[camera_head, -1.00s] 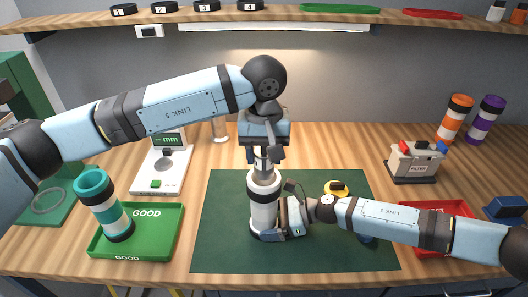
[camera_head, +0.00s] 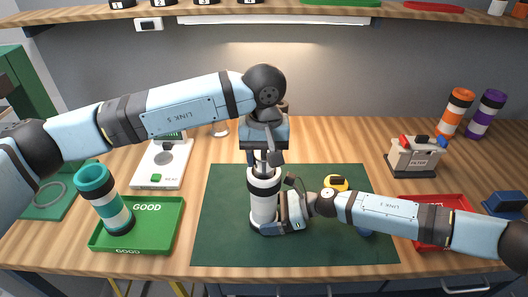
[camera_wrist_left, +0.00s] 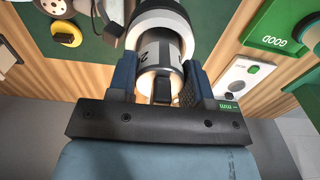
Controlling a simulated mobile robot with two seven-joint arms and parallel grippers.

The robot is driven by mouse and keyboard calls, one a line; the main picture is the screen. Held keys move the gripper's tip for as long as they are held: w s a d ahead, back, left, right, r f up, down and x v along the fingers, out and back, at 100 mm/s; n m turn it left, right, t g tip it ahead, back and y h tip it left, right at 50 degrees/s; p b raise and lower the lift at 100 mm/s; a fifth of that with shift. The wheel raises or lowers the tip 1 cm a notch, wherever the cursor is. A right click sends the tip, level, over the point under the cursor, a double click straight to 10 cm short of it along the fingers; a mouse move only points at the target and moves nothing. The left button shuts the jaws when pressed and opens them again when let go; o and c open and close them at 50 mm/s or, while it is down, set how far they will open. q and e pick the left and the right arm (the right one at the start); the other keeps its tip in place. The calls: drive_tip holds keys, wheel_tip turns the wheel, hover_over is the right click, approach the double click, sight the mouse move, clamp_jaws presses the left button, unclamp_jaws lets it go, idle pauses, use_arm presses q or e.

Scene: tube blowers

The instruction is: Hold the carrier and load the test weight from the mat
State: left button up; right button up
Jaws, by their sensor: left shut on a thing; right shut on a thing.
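The white carrier (camera_head: 263,208), a tube with black bands, stands upright on the green mat (camera_head: 218,225). My right gripper (camera_head: 270,226) is shut on its lower part from the right side. My left gripper (camera_head: 264,160) is above the carrier's mouth, pointing down, and shut on the test weight. In the left wrist view the weight (camera_wrist_left: 155,50) is a silver cylinder with dark markings between the fingers (camera_wrist_left: 157,88). Its far end is at or inside the carrier's white rim (camera_wrist_left: 160,18); how deep it sits is hidden.
A teal and white tube (camera_head: 105,205) leans in the green GOOD tray (camera_head: 165,225) at left. A gauge (camera_head: 158,165) stands behind it. A yellow item (camera_head: 335,183) lies near my right arm. A filter box (camera_head: 412,157) and a red tray (camera_head: 452,205) are at right.

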use_arm(q)
drive_tip(key=shift+f, duration=0.95)
drive_tip(key=o, duration=1.6)
drive_tip(key=shift+c, duration=0.2)
wheel_tip(320, 180, up, 12)
drive_tip(key=shift+r, duration=0.1)
